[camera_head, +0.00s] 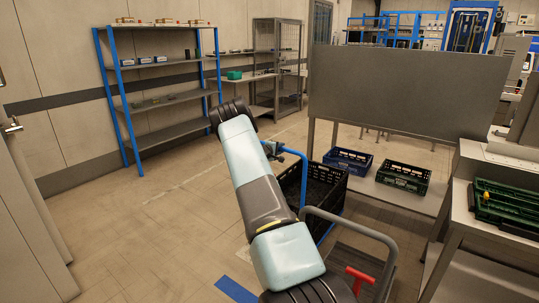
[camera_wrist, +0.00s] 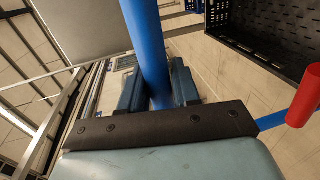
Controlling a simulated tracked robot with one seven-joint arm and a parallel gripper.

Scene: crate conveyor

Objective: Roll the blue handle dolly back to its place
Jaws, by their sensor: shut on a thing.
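The blue handle dolly shows in the head view with its blue tube handle (camera_head: 304,172) upright, beside and partly behind my arm. A black crate (camera_head: 326,188) sits at the dolly, and my arm hides part of it. My gripper (camera_head: 275,149) is at the top of the blue handle. In the wrist view my gripper (camera_wrist: 158,88) is shut on the blue handle (camera_wrist: 146,30), with one finger on each side of the tube. A red grip (camera_wrist: 304,96) and the black crate (camera_wrist: 275,30) show at the right there.
A cart with a grey tube handle (camera_head: 388,243) and a red part (camera_head: 360,275) stands close at lower right. A bench with crates (camera_head: 405,176) is at right, a blue-post shelf (camera_head: 160,60) at back left. Blue floor tape (camera_head: 236,290) lies in front. Floor at left is clear.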

